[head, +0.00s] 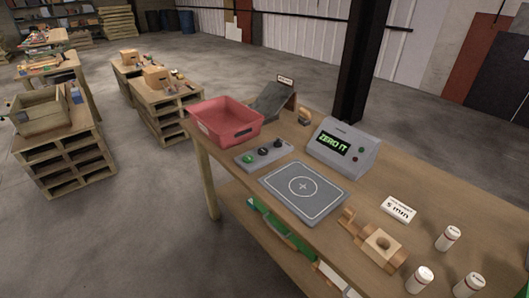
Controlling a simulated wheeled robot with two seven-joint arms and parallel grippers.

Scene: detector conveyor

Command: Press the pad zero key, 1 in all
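A small grey key panel (262,158) lies on the wooden table, between the red bin and the grey pad. It carries a green key (248,158), a dark key (263,152) in the middle and a dark knob or key (277,144) at the right; their labels are too small to read. The flat grey pad (318,190) with a white circle and cross is bare. A grey display box (343,150) behind it shows "ZERO IT" in green letters. Neither of my grippers is in view.
A red bin (205,124) and a dark sloped chute (268,102) stand at the table's back left. A wooden fixture (376,243), a "5 min" card (398,209) and white bottles (448,238) are at the right. A dark post (360,65) rises behind. The space above the panel is clear.

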